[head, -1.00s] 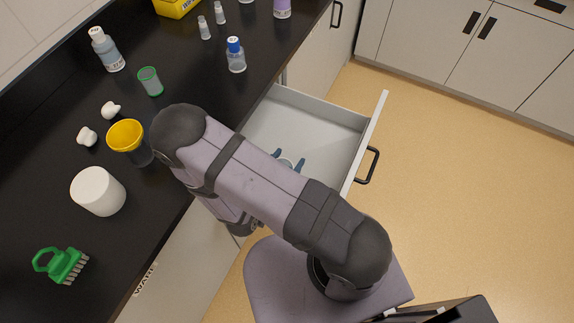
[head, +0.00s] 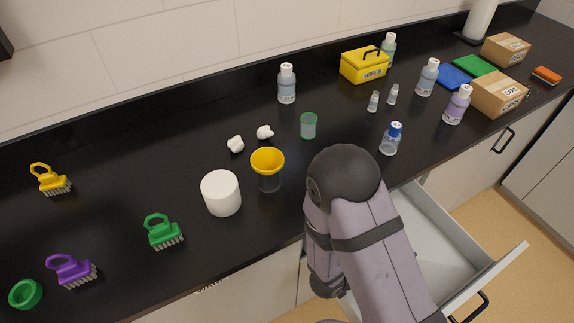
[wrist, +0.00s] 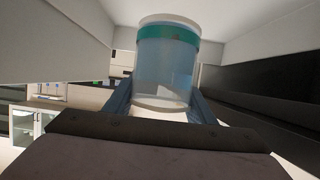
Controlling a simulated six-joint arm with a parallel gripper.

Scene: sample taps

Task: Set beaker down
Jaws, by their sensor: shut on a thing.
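A clear beaker (wrist: 167,65) with a green band fills the upper middle of the wrist view. My gripper (wrist: 162,100) is shut on it, with a blue-grey finger on each side. In the head view my arm hides the gripper and the held beaker. An open white drawer (head: 440,245) is beside my arm, below the counter. The black counter (head: 115,130) runs across the head view. I cannot tell what lies directly under the beaker.
A green-rimmed cup (head: 308,126), a yellow funnel (head: 267,160) on a dark container and a white cylinder (head: 221,193) stand left of my arm. Brushes are farther left. The counter's back middle has bare room.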

